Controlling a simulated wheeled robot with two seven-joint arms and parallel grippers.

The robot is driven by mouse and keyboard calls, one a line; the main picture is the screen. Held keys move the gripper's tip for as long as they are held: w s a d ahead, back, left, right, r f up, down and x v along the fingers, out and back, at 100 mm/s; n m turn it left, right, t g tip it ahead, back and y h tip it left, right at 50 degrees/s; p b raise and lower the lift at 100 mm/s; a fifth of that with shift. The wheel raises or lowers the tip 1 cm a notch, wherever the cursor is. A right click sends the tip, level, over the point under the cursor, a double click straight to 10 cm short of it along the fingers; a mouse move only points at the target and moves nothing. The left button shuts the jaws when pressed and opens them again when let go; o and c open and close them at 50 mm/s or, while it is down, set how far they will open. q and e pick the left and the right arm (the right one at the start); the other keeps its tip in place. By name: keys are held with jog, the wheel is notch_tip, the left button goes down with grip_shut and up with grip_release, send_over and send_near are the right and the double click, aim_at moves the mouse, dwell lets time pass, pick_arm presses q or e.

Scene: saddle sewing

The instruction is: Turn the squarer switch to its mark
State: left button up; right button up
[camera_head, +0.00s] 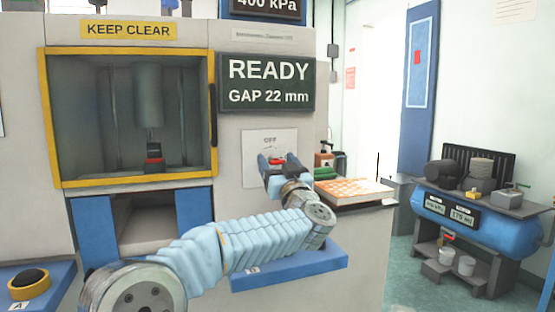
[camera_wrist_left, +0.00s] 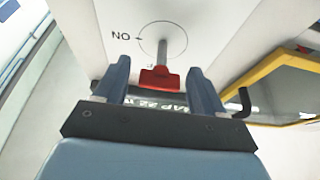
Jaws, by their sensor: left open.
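The switch has a grey shaft and a red grip (camera_wrist_left: 160,79), in front of a circle on a white plate (camera_head: 258,170). The wrist view is turned upside down; an ON mark (camera_wrist_left: 126,37) with a tick lies beside the circle. An OFF label (camera_head: 270,141) shows above my gripper in the head view. My left gripper (camera_wrist_left: 163,84) is open, with one blue finger on each side of the red grip and visible space between. In the head view my left gripper (camera_head: 274,163) hides most of the switch. My right gripper is out of view.
The panel reads READY, GAP 22 mm (camera_head: 267,83), above the switch. A yellow-framed press window (camera_head: 50,120) is at left. A blue shelf (camera_head: 300,268) lies below my arm. A side counter (camera_head: 360,202) holds a bottle and an orange-patterned board; a blue compressor stands further right.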

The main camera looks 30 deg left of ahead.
pick_arm(q)
jog(key=shift+w+a, duration=0.1)
jog(key=shift+c, duration=0.4)
jog(key=c, duration=1)
